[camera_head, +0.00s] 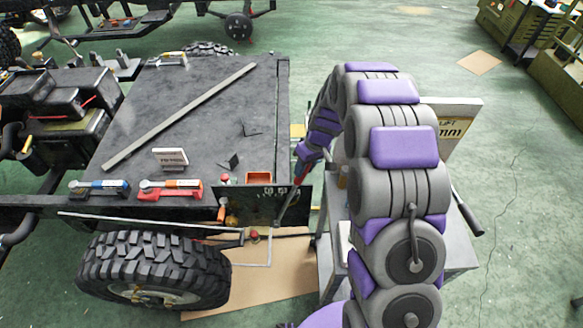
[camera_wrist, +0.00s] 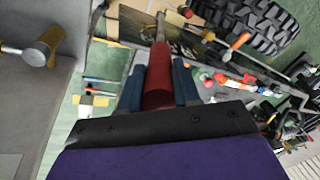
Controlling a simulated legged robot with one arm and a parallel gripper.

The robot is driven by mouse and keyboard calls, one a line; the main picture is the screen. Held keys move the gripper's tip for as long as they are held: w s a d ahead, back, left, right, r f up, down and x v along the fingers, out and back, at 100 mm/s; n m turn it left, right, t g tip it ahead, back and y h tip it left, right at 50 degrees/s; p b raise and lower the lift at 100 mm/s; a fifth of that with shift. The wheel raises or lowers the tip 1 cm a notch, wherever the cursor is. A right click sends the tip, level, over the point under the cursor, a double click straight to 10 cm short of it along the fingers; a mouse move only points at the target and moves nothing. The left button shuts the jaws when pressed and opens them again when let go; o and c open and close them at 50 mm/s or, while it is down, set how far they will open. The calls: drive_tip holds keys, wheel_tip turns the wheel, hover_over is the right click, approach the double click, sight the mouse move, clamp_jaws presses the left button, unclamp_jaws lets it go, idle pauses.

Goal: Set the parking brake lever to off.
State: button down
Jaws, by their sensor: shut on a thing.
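The parking brake lever has a red grip (camera_wrist: 157,88) and a thin metal shaft, seen in the wrist view. My gripper (camera_wrist: 158,76) is shut on the red grip, with one blue finger on each side of it. In the head view my gripper (camera_head: 303,158) is at the right end of a dark upright panel (camera_head: 255,206). The lever's grey shaft (camera_head: 289,207) slants down and left from my gripper in front of this panel. The panel carries small pale markings, too small to read. My gripper hides part of the grip.
A dark chassis deck (camera_head: 195,115) with a long bar lies left of my arm. A large tire (camera_head: 153,272) stands below it. A grey cart (camera_head: 455,240) stands right of my arm. Green floor is open farther right.

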drive_tip(key=d, duration=0.1)
drive_tip(key=d+f+y+b, duration=0.1)
drive_tip(key=d, duration=0.1)
drive_tip(key=shift+s+d+f+b, duration=0.15)
drive_tip(key=shift+d+b, duration=0.05)
drive_tip(key=shift+b, duration=0.1)
drive_tip(key=shift+d, duration=0.1)
drive_tip(key=c, duration=1.2)
unclamp_jaws()
drive_tip(key=o, duration=0.4)
drive_tip(key=shift+d, duration=0.45)
drive_tip(key=shift+a, duration=0.25)
